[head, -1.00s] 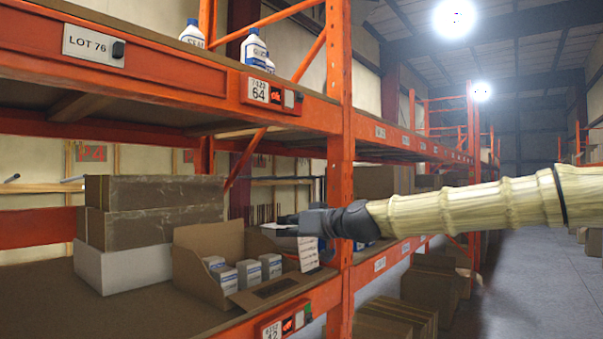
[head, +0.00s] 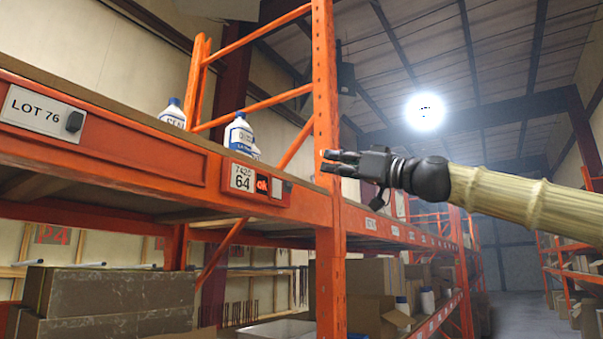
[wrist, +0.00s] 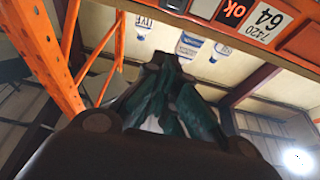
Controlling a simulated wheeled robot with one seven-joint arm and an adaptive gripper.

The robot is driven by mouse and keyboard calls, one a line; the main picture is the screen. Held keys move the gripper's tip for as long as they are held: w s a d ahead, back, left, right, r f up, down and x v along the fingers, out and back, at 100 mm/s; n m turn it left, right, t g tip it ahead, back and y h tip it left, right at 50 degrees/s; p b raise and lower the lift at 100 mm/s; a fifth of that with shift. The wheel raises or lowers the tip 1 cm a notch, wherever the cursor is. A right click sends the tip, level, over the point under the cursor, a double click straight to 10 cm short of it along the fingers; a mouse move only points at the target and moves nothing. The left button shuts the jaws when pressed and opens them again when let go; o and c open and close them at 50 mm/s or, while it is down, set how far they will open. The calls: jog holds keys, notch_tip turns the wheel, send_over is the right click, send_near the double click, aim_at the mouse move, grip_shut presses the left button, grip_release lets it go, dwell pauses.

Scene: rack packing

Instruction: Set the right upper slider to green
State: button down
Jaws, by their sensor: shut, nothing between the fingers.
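The upper right slider unit (head: 262,186) is on the orange upper beam, left of the upright post. It carries a white label reading 7420 64, a red display reading "ok", and a pale slider piece (head: 277,188) at its right end. Its colour setting is too small to tell. In the wrist view the unit appears upside down at the top right, with the label (wrist: 266,22) and display (wrist: 235,12) showing. My gripper (head: 332,162) is shut and empty, level with the post, to the right of and slightly above the unit, apart from it. Its fingers (wrist: 170,65) also show in the wrist view.
The orange upright post (head: 327,120) stands beside my fingers. Bottles (head: 240,136) stand on the upper shelf above the unit. A LOT 76 plate (head: 40,112) is at the left of the beam. Boxes (head: 110,297) fill the lower shelf. The aisle at right is open.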

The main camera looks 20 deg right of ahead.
notch_tip(320, 180, up, 3)
jog(key=p, duration=0.4)
send_over(289, 186)
jog(key=s+d, duration=0.1)
jog(key=d, duration=0.1)
notch_tip(289, 186, down, 4)
jog(key=shift+s+r+p, duration=0.1)
jog(key=shift+s+p, duration=0.05)
jog(key=shift+p, duration=0.85)
jog(key=shift+d, duration=0.15)
